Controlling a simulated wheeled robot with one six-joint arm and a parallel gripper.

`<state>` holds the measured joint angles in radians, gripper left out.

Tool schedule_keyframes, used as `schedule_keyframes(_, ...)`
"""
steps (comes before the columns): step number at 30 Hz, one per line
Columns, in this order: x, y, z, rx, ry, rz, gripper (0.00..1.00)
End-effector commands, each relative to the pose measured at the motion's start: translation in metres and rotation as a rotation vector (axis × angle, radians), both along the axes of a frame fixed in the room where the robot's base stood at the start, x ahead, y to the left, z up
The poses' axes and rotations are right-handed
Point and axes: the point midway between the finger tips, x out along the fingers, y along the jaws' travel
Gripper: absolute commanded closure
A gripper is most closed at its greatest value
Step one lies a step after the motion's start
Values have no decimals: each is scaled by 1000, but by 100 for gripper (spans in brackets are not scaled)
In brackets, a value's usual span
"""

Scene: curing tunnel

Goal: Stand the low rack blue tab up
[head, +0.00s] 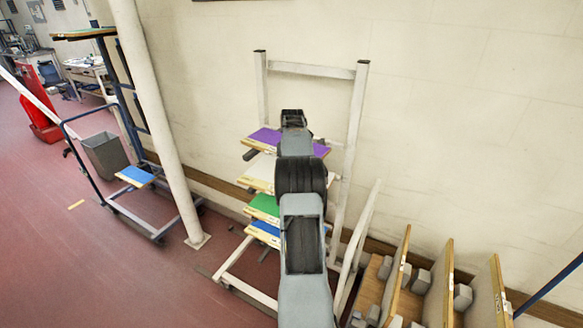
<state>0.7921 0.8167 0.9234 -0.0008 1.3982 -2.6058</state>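A white-framed rack (358,110) stands against the wall, with purple (264,137), white (261,172), green (264,207) and blue (264,229) boards stacked downward. The blue board is lowest and appears to lie flat, its right part hidden behind my arm. Another blue board (135,175) lies low on the blue cart at left. I cannot tell which blue piece is the tab named. My arm reaches up over the rack; its dark far end (292,117) is above the purple board. No fingertips can be made out there.
A low wooden rack (448,283) with upright dividers and grey blocks stands at lower right. A white post (160,120) stands left of the white rack. Red floor is clear at lower left.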

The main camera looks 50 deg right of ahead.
Motion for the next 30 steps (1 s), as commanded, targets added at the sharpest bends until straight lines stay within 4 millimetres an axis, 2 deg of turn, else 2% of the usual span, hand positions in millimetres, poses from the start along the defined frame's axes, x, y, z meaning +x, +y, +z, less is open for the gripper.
schedule_keyframes(15, 0, -1, -1, 18, 7, -1, 88)
schedule_keyframes(16, 0, -1, -1, 18, 7, -1, 63)
schedule_keyframes(18, 0, -1, -1, 18, 7, -2, 56)
schedule_keyframes(24, 0, 0, -1, 17, 5, -1, 38)
schedule_keyframes(30, 0, 0, 0, 16, 5, 0, 38)
